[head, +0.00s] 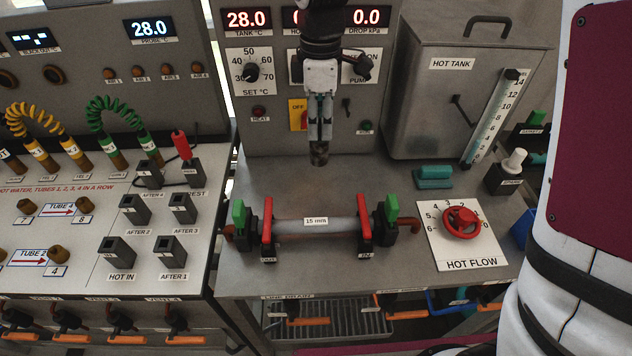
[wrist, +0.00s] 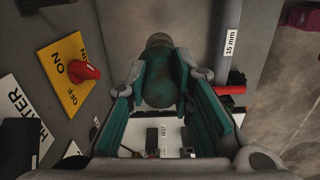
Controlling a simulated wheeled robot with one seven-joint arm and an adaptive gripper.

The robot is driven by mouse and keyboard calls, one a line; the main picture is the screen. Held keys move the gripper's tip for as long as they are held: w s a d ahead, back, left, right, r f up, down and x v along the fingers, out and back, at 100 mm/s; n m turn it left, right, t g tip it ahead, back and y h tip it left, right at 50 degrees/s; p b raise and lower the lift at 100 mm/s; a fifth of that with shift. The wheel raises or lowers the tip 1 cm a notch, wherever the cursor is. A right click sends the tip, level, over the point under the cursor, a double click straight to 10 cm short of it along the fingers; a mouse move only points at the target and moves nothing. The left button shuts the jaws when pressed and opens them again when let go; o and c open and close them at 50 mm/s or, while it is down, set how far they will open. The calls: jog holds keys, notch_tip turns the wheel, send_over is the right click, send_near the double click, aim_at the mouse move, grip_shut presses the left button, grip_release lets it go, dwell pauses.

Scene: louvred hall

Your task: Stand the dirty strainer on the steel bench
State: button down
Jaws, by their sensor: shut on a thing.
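The dirty strainer is a short, dark, grimy cylinder (head: 319,153). My gripper (head: 320,136) points down and is shut on it, with the strainer sticking out below the fingertips. In the wrist view the strainer (wrist: 160,76) sits between the two teal finger pads, its brownish-green side showing. The steel bench (head: 345,192) is the grey top below, and the strainer hangs over its rear part, near the control panel. I cannot tell whether its lower end touches the bench.
A pipe labelled 15 mm (head: 315,228) with red levers and green handles lies in front of my gripper. A teal block (head: 434,177), a red valve wheel (head: 461,222) and the hot tank (head: 450,95) stand to the right. Bare bench lies between the panel and the pipe.

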aim_at(318, 160)
jog(key=shift+s+a+f+n, duration=0.15)
jog(key=shift+n, duration=0.15)
jog(key=shift+f+p, duration=0.4)
jog(key=shift+f, duration=4.35)
jog(key=c, duration=1.4)
grip_release()
jog(key=shift+f, duration=0.15)
